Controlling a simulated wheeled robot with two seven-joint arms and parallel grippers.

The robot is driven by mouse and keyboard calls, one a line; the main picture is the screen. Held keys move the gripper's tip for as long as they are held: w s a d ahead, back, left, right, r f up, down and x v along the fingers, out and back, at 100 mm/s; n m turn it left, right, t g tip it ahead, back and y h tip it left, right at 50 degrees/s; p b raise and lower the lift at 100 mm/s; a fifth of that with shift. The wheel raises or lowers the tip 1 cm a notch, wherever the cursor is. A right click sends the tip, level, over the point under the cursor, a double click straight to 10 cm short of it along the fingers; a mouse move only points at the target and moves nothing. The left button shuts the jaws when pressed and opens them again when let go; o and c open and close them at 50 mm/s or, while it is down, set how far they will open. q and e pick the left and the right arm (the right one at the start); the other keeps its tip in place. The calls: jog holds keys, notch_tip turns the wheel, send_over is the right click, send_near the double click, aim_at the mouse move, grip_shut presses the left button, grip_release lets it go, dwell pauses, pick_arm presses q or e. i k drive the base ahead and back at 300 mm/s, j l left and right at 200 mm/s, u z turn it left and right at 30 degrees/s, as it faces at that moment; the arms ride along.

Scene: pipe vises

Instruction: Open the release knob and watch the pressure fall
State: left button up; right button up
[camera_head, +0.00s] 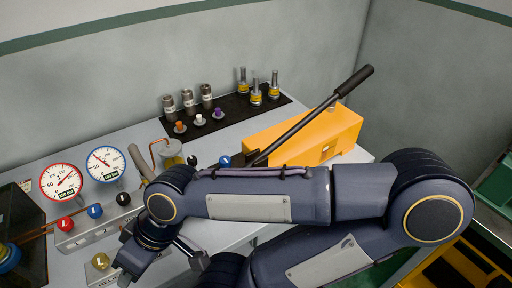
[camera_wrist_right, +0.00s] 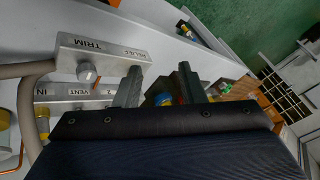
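In the head view a red-rimmed gauge (camera_head: 61,182) and a blue-rimmed gauge (camera_head: 106,164) stand behind a grey manifold (camera_head: 85,234). The red gauge's needle leans up and right; the blue one's leans up and left. Red (camera_head: 65,224), blue (camera_head: 95,211) and black (camera_head: 123,199) knobs sit along the manifold. My right gripper (camera_head: 163,263) is beside it. The right wrist view shows its fingers (camera_wrist_right: 159,82) apart, with nothing held. My left gripper is not visible.
An orange pump body (camera_head: 325,138) with a long black lever (camera_head: 330,100) stands behind my arm. A black mat (camera_head: 232,112) holds several fittings at the back. My arm covers much of the grey bench.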

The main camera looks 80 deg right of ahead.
aim_at(225, 161)
jog(key=z, duration=3)
jog(key=l+u, duration=0.1)
jog(key=u, duration=0.35)
jog(key=l+u, duration=0.15)
jog(key=u, duration=0.3)
jog(key=l+u, duration=0.1)
jog(key=u, duration=0.35)
jog(key=i+l+u, duration=0.15)
jog(key=u, duration=0.15)
jog(key=i+l+u, duration=0.25)
jog(key=k+j, duration=0.05)
